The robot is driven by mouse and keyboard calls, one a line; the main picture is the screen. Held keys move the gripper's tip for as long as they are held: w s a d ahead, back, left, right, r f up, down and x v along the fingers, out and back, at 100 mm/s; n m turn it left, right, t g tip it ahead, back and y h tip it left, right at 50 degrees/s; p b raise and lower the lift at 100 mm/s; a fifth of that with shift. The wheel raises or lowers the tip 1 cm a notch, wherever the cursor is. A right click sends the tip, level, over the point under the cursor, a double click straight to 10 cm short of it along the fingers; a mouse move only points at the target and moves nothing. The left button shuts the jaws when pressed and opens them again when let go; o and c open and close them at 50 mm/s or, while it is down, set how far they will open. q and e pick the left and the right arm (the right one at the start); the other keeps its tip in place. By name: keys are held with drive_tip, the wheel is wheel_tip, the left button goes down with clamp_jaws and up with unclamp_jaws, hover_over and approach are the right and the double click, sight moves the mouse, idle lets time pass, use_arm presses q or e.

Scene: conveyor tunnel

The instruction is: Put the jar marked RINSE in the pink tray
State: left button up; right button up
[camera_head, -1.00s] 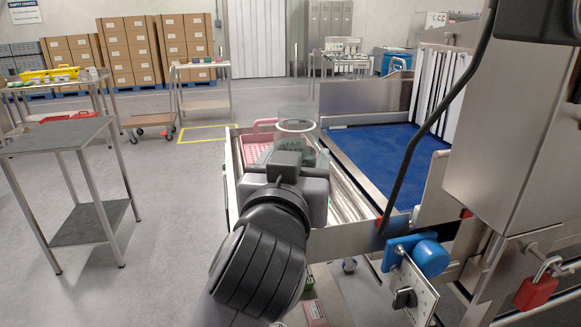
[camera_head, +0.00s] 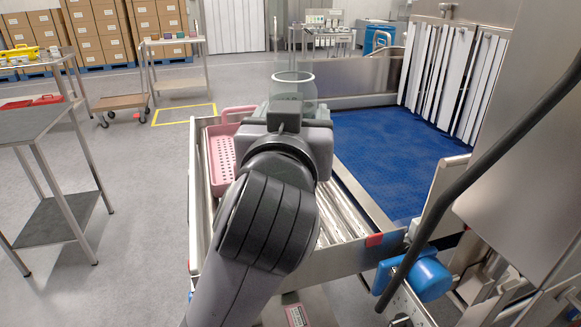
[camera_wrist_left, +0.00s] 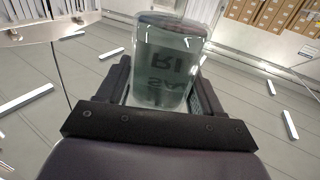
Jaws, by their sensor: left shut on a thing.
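My left gripper (camera_head: 290,122) is shut on a clear glass jar (camera_head: 293,86), held upright in the air above the roller conveyor. In the left wrist view the jar (camera_wrist_left: 166,70) stands between the fingers, with dark lettering reversed and partly hidden; I make out "RI" and "SA". The pink tray (camera_head: 221,165), with a perforated surface and a raised handle, lies on the rollers to the left of my gripper. My wrist hides part of its right side. My right gripper is not in view.
A metal rail (camera_head: 195,200) edges the rollers (camera_head: 340,215) on the left. A blue belt (camera_head: 395,165) lies to the right, with white strip curtains (camera_head: 455,85) behind it. A grey table (camera_head: 40,122) is at left.

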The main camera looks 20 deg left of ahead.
use_arm(q)
wheel_tip(320, 180, down, 16)
drive_tip(key=b, duration=0.3)
drive_tip(key=shift+w+d+r+b, duration=0.1)
drive_tip(key=shift+b, duration=0.3)
drive_tip(key=shift+f, duration=0.3)
drive_tip(key=o, duration=1.5)
drive_tip(key=shift+r, duration=0.1)
